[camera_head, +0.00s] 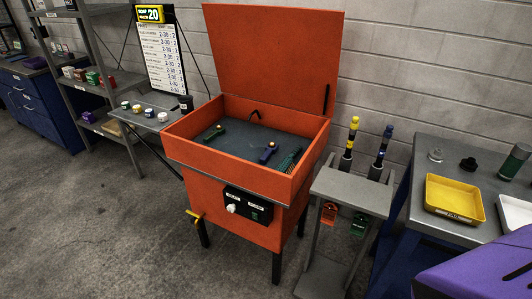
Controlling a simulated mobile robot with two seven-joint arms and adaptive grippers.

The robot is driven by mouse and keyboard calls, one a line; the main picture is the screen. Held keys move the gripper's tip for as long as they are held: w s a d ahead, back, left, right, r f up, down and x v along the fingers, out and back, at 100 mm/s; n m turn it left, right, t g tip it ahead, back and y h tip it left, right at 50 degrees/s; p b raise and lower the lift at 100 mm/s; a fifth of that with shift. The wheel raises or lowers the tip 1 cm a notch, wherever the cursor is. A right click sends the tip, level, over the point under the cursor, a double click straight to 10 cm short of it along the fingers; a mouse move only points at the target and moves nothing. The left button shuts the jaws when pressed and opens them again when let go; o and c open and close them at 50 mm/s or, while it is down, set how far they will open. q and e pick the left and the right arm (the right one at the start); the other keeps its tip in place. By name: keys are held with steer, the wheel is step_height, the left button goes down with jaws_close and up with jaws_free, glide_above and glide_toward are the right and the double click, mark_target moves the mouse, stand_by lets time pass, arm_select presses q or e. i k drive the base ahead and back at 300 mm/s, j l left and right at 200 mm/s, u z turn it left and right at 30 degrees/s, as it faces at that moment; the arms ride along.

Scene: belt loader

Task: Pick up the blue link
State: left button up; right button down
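A small blue piece (267,153) with a pale end lies on the dark floor of the open orange box (183,148), right of its middle. It may be the blue link, but it is too small to tell its exact shape. A dark rod-like tool with a blue band (386,135) stands upright in the grey stand (349,194), to the right of the box. Neither of my grippers is in view.
A green piece (213,132) and several dark green tools (289,160) lie in the box, whose lid (273,52) stands open. A yellow tray (455,198) sits on the right table. Small jars stand on the left table (150,104). Open floor lies front left.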

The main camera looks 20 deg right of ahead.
mark_target(269, 151)
steer(key=i+z, duration=0.15)
steer(key=z, duration=0.8)
